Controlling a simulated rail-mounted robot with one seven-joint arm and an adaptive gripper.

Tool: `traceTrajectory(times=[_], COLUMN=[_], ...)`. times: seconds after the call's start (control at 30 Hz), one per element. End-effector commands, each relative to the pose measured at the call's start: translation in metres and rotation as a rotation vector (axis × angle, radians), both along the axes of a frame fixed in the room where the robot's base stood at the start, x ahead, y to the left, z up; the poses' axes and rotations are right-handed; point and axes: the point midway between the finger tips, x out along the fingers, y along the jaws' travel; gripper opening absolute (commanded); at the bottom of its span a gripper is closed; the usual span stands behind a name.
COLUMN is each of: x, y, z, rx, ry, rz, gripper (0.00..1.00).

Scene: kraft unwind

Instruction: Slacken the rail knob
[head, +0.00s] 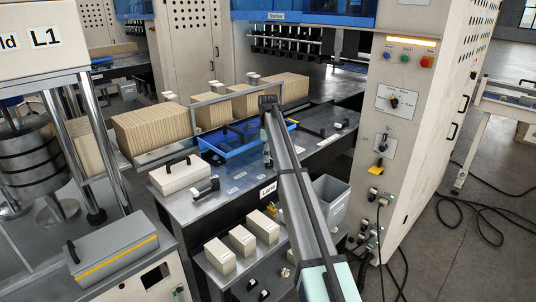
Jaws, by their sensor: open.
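My arm reaches up from the bottom of the head view to the blue tray on the work table. My gripper (267,160) hangs at its far end beside the tray's right side, small, dark and partly hidden by the arm. It is open, and I see nothing held in it. A grey rail (165,152) runs along the front of the upright kraft stacks, behind the tray. A black-and-white knob-like part (205,190) stands at the table's front left, well left of my gripper. I cannot tell whether this is the rail knob; no other part is clearly it.
The blue tray (228,148) and a white lidded box (180,176) sit on the work table (235,190). A control cabinet (385,150) with buttons and switches stands close on the right. Several pale boxes (242,240) sit on a lower shelf. Cables lie on the right floor.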

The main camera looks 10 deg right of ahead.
Motion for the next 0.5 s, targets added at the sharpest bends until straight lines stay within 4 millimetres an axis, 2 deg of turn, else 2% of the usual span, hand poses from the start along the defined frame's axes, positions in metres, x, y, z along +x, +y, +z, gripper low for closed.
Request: traceTrajectory(times=[0.2, 0.47, 0.5], x=[-0.0001, 0.0001, 0.0001], y=[0.0000, 0.0000, 0.0000], z=[-0.0117, -0.0130, -0.0130], rx=[0.000, 0.000, 0.000], ry=[-0.001, -0.001, -0.001], rz=[0.000, 0.000, 0.000], gripper=[0.76, 0.76, 0.66])
